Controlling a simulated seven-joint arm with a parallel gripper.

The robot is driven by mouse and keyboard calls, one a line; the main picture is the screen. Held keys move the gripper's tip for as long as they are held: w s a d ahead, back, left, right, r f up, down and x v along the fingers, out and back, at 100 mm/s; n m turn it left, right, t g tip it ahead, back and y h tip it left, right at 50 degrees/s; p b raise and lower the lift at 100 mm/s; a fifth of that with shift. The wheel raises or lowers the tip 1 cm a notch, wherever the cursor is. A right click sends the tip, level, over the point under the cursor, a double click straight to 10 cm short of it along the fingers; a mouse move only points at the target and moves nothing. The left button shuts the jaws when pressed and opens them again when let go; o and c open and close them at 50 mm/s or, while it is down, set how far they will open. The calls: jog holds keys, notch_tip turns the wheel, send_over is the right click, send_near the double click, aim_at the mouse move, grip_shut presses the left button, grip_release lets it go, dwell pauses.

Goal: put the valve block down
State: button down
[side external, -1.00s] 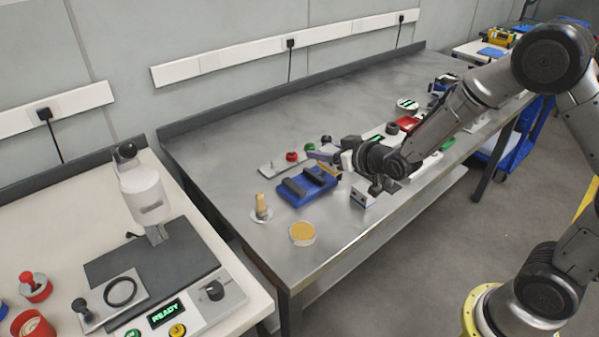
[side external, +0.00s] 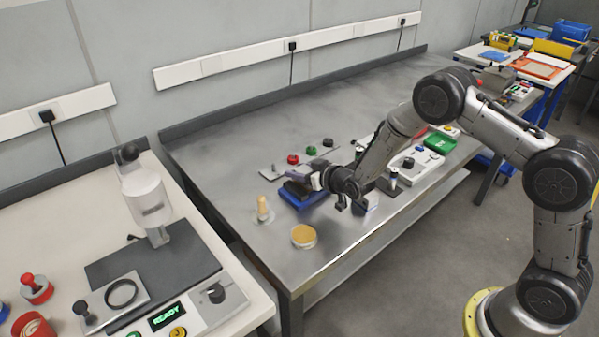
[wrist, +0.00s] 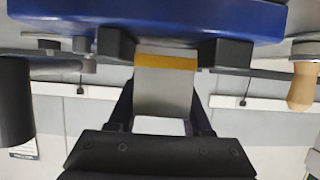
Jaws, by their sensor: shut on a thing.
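My gripper (side external: 317,179) is low over the blue fixture (side external: 291,197) on the steel bench. In the wrist view my gripper (wrist: 164,105) is shut on a grey block with an orange band, which I take as the valve block (wrist: 164,88). I cannot tell whether the block touches the fixture. In the side view my gripper and wrist hide most of the block and part of the fixture.
The back of the bench is clear.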

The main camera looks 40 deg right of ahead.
jog(key=shift+f, duration=0.25)
jog(key=shift+c, duration=1.6)
grip_release()
jog(key=shift+f, duration=0.1)
